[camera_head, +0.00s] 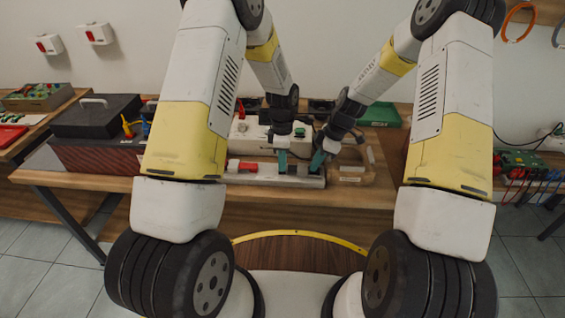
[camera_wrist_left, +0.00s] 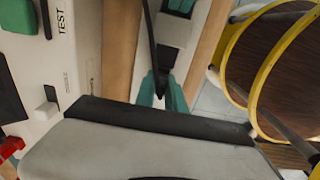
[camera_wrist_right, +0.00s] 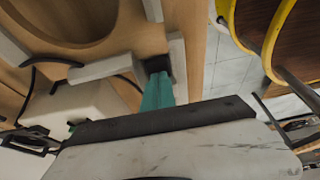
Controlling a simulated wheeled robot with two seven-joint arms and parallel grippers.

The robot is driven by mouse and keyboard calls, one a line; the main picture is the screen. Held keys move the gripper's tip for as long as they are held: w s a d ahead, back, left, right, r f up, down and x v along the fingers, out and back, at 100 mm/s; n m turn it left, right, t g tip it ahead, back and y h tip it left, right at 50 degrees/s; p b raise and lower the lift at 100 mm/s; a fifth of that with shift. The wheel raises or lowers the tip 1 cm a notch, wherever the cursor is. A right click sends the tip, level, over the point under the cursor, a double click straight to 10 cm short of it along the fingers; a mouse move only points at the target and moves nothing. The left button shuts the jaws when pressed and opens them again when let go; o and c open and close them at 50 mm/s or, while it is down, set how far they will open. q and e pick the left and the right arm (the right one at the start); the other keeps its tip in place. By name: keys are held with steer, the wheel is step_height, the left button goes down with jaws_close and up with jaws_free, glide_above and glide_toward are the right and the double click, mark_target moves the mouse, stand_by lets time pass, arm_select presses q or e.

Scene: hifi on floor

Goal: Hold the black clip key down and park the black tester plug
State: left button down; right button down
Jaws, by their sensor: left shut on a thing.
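My left gripper (camera_head: 282,165), with teal fingers, is low over the pale clip block (camera_head: 258,177). In the left wrist view its fingers (camera_wrist_left: 160,92) are shut on the black tester plug (camera_wrist_left: 159,102), which is mostly hidden between them; a black lead runs along there. My right gripper (camera_head: 317,162) is just right of the left one. In the right wrist view its fingers (camera_wrist_right: 157,92) are together, tips at the black clip key (camera_wrist_right: 155,64) on the block's end. I cannot tell how far the key is down. The red key (camera_head: 243,167) is at the block's left part.
The white tester (camera_head: 250,128) stands behind the block, with a green button (camera_head: 299,132) nearby. A wooden tray (camera_head: 358,174) lies to the right. A dark case (camera_head: 95,117) stands left. The table's front strip (camera_head: 270,196) is clear.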

arm_select(q)
steer(key=shift+r, duration=0.4)
steer(key=shift+r, duration=1.6)
arm_select(e)
steer(key=shift+r, duration=3.05)
